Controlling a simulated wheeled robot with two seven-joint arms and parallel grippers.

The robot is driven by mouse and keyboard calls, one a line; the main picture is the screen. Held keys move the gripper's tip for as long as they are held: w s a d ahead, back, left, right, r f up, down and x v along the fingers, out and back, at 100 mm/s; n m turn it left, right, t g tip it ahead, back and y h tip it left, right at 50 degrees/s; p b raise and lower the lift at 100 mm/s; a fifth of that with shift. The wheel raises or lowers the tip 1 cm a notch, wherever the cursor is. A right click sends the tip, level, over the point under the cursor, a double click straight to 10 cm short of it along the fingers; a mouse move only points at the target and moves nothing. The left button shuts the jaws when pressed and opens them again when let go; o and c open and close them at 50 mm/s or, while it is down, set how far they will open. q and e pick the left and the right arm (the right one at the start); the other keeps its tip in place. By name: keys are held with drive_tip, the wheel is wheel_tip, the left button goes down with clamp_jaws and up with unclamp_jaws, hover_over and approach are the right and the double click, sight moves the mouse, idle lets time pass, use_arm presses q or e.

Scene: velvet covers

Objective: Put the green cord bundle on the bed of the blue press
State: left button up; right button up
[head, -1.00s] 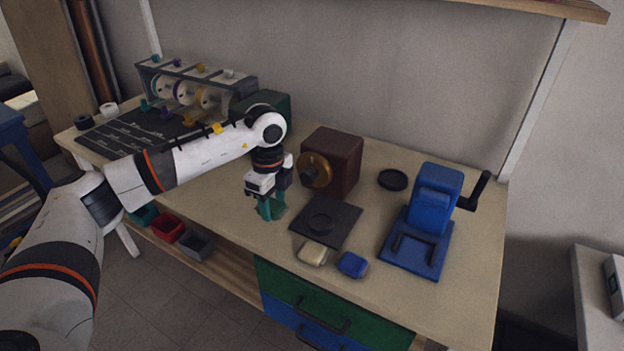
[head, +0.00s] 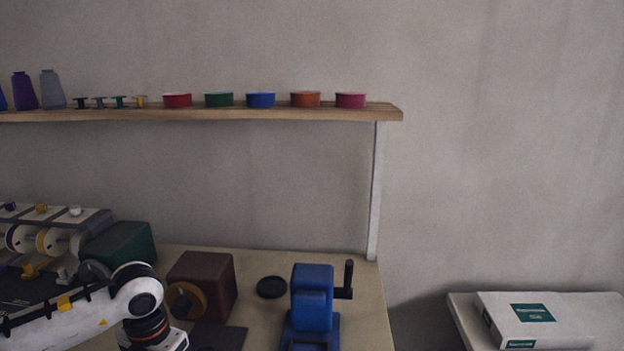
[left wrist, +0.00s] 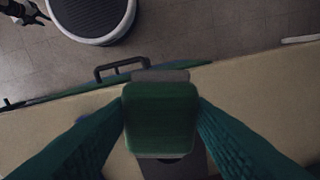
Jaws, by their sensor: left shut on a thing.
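The green cord bundle (left wrist: 160,118) is a rounded green block in the left wrist view. My left gripper (left wrist: 161,112) is shut on it, with one teal finger on each side. In the head view only my left wrist shows at the bottom edge; its fingers and the bundle are below the picture. The blue press (head: 312,298) stands on the bench to the right of my left wrist, with a black crank handle at its right. Its low blue bed (head: 297,342) is partly cut off by the bottom edge. My right gripper is not seen.
A brown box (head: 208,283) with a round knob and a dark flat plate (head: 218,338) lie between my wrist and the press. A black disc (head: 271,287) lies behind them. A shelf (head: 300,113) with tins and spools is above. A green box (head: 120,243) stands left.

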use_arm(q)
drive_tip(key=s+d+m, duration=0.3)
drive_tip(key=s+m, duration=0.2)
drive_tip(key=m, duration=1.1)
drive_tip(key=s+d+m, duration=0.3)
drive_tip(key=s+m, duration=0.3)
drive_tip(key=m, duration=1)
drive_tip(key=shift+d+f+m+p, duration=0.3)
drive_tip(key=shift+d+p, duration=0.05)
drive_tip(key=shift+d, duration=0.05)
drive_tip(key=shift+w, duration=0.1)
